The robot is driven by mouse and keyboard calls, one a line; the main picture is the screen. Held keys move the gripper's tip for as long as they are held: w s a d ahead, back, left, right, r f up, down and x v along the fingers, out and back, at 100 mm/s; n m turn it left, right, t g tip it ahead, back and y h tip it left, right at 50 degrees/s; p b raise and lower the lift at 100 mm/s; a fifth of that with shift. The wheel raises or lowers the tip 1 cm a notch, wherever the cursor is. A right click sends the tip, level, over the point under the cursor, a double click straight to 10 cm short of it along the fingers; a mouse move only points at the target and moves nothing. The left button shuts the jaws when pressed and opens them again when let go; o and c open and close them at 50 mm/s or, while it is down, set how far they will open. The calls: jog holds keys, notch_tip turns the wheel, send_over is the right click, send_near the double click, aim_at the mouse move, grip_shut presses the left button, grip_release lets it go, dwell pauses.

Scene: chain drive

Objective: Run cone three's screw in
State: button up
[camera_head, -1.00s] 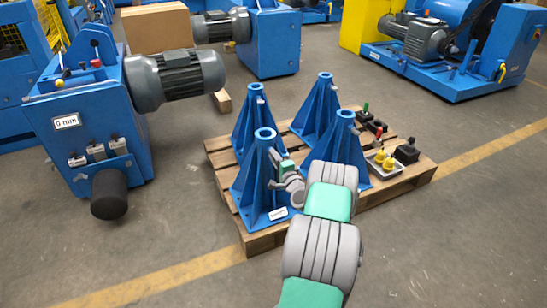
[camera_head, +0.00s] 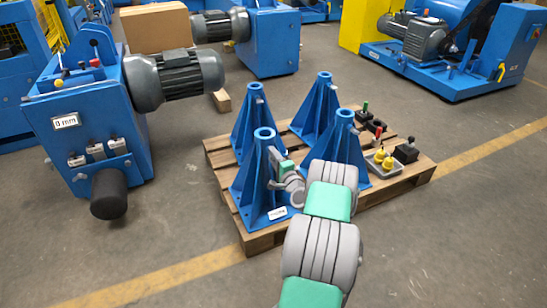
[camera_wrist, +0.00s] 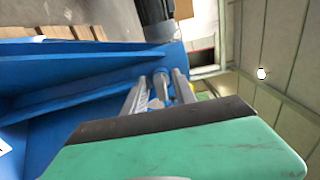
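Several blue cone stands stand on a wooden pallet (camera_head: 226,193): front left (camera_head: 250,185), back left (camera_head: 247,125), back right (camera_head: 318,105) and front right (camera_head: 345,145). I cannot tell by a readable number which is cone three. The front-left one has a small white label (camera_head: 277,214), too small to read. My gripper (camera_head: 277,165) is at the upper right side of this front-left stand. In the wrist view my gripper (camera_wrist: 161,84) has its two grey fingers on either side of a grey screw (camera_wrist: 160,84) by the blue stand (camera_wrist: 75,85). Finger contact is unclear.
A blue machine with a grey motor (camera_head: 175,78) and a "0 mm" sign (camera_head: 66,121) stands at left. A tray with yellow parts (camera_head: 382,163) and dark blocks (camera_head: 405,151) are on the pallet's right. Floor is clear in front.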

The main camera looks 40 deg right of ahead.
jog(key=p+v, duration=0.1)
jog(key=v, duration=0.6)
jog(key=shift+s+p, duration=0.3)
jog(key=shift+a, duration=0.1)
